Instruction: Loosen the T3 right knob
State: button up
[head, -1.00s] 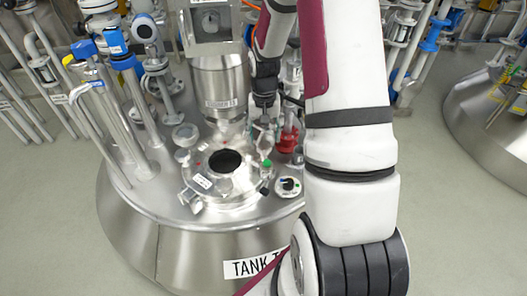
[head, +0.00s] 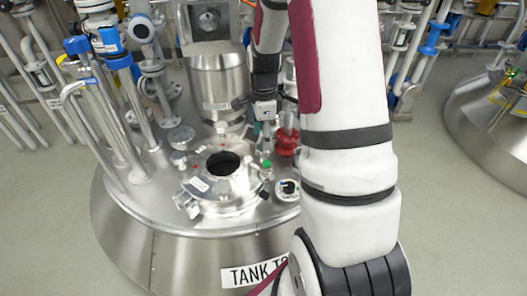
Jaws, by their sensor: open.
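The steel tank (head: 150,215) stands at the centre of the head view; its label (head: 252,274) reads "TANK T" with the end hidden by my arm. On its top is a round port (head: 222,192) with a dark opening and several small clamps or knobs around its rim. The right side of the rim, by a small green-topped fitting (head: 267,164), is crowded, and I cannot pick out the right knob for certain. My gripper (head: 263,128) points down just above and behind this right side. It is open and seems empty; its fingertips are small and hard to make out.
A steel cylinder (head: 219,80) rises behind the port. A red fitting (head: 287,143) stands close to the right of my gripper, and a round gauge-like part (head: 287,188) sits at front right. Pipes with blue valves (head: 105,42) crowd the left. Floor is clear at lower left.

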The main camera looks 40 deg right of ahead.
jog(key=m, duration=0.4)
jog(key=shift+b, duration=0.35)
jog(key=m, duration=0.4)
jog(key=shift+b, duration=0.4)
jog(key=m, duration=0.2)
jog(key=shift+m, duration=0.3)
jog(key=shift+r+m+p, duration=0.15)
jog(key=shift+m+p, duration=0.65)
jog(key=shift+m, duration=0.4)
jog(key=m+p, duration=0.3)
jog(key=m, duration=0.1)
jog(key=m+p, duration=0.8)
jog(key=p, duration=0.2)
jog(key=shift+p, duration=0.3)
jog(key=m+p, duration=0.2)
jog(key=p, duration=0.1)
jog(key=shift+s+f+p, duration=0.15)
jog(key=shift+f+p, duration=0.05)
jog(key=shift+p, duration=0.1)
jog(key=shift+m+p, duration=0.3)
jog(key=shift+w+f+b, duration=0.2)
jog(key=shift+f+b, duration=0.1)
jog(key=shift+b, duration=0.05)
notch_tip(320, 180, down, 5)
jog(key=b, duration=0.4)
jog(key=shift+f, duration=0.2)
